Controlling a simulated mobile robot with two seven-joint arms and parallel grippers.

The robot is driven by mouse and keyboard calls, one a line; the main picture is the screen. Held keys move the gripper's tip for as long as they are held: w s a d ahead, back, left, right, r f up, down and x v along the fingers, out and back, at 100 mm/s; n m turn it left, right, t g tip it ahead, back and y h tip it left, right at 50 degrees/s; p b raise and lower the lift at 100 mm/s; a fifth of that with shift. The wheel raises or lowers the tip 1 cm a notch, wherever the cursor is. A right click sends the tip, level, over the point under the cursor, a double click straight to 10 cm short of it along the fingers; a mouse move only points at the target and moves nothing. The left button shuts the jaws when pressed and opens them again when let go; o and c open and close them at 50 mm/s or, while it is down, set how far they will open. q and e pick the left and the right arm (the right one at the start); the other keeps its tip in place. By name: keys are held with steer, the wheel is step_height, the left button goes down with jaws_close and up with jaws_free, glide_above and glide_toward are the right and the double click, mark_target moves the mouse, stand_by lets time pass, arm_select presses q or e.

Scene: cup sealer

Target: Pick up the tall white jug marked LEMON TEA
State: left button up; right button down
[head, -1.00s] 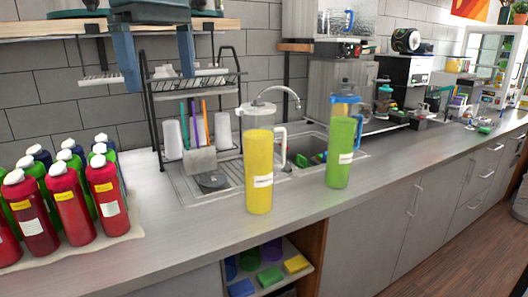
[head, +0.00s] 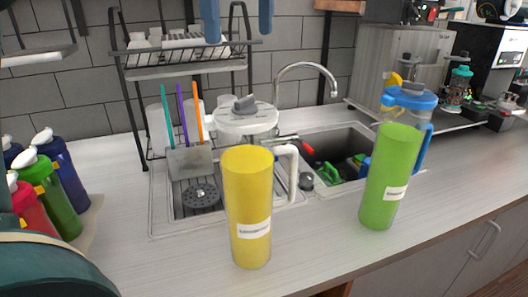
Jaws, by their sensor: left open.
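A tall jug (head: 248,205) with yellow contents, a white lid and a white handle on its right side stands upright on the counter in front of the sink. It bears a white label, too small to read. A similar green jug (head: 390,180) with a blue lid and blue handle stands to its right, apart from it. My left gripper (head: 238,20) shows at the top edge as two blue fingers, spread apart with nothing between them. It appears above the yellow jug in the picture, not touching it. My right gripper is not in view.
A sink (head: 335,150) with a curved tap (head: 312,68) lies behind the jugs. A dish rack (head: 185,65) stands at the back, with a utensil holder (head: 190,160) below it. Several pump-top bottles (head: 55,195) stand at the left.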

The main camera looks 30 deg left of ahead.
arm_select(q)
glide_above(245, 98)
steer(key=f, duration=0.6)
steer(key=shift+s+a+f+b, duration=0.1)
steer(key=shift+a+f+b, duration=0.1)
steer(key=shift+f+b, duration=0.15)
steer(key=shift+d+f+p, duration=0.2)
steer(key=shift+f+p, duration=0.2)
steer(key=shift+f, duration=2.7)
steer(key=c, duration=1.6)
steer(key=shift+r, duration=0.25)
steer(key=shift+c, duration=0.4)
